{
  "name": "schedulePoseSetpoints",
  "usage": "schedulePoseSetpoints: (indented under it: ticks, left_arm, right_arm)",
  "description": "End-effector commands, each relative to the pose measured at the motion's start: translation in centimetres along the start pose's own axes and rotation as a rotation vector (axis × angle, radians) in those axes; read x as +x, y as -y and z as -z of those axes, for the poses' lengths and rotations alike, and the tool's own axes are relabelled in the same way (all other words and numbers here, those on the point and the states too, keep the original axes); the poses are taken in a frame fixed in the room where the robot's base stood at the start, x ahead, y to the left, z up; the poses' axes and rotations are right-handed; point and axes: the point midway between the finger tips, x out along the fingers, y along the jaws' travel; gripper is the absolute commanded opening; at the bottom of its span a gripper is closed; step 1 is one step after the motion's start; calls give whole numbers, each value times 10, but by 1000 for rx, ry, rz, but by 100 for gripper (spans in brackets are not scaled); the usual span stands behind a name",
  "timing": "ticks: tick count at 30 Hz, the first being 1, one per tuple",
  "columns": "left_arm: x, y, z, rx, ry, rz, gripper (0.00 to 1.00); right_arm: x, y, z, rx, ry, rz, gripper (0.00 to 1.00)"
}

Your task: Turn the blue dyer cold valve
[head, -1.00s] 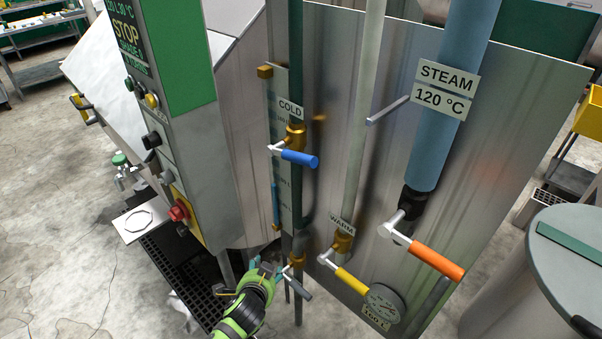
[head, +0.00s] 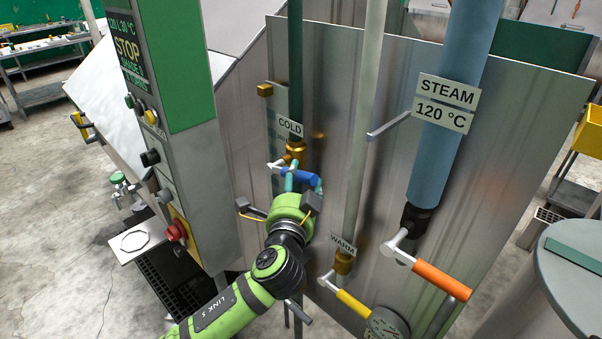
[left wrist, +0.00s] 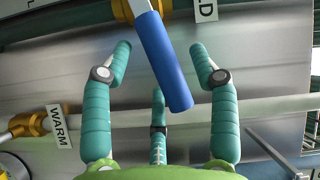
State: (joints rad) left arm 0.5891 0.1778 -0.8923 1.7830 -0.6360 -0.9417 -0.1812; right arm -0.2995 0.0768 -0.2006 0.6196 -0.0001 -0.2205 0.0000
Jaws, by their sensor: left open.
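The cold valve has a blue handle on a brass body (head: 295,150), under the COLD label (head: 290,126) on the green pipe. In the left wrist view the blue handle (left wrist: 164,62) reaches down between the spread teal fingers of my left gripper (left wrist: 164,75), and gaps show on both sides of it. In the head view my left gripper (head: 297,190) is just below and in front of the handle, partly covering it. The gripper is open and holds nothing. My right gripper does not show.
A yellow warm valve handle (head: 353,303) and an orange steam valve handle (head: 441,280) sit lower right. A grey rod (head: 388,126) sticks out from the metal panel. The control box with a red button (head: 176,230) stands to the left.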

Motion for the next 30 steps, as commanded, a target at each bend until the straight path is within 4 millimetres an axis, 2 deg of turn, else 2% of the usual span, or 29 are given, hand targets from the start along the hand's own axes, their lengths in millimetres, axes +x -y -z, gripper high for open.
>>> schedulePoseSetpoints:
  ticks: [6,15,17,18,20,26,30]
  left_arm:
    - [16,0,0,0,0,-1,60]
    - [18,-1,0,-1,-1,-1,60]
    - [18,-1,0,-1,-1,-1,36]
    - [18,-1,0,-1,-1,-1,20]
    - [18,-1,0,-1,-1,-1,0]
    - [18,-2,-1,4,-2,3,0]
    - [17,-13,-4,43,-12,32,0]
  right_arm:
    - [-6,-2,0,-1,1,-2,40]
    - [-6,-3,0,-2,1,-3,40]
    - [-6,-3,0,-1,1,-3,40]
    - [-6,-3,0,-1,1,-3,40]
    - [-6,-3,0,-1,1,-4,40]
    - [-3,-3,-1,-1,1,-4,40]
    - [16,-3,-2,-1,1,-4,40]
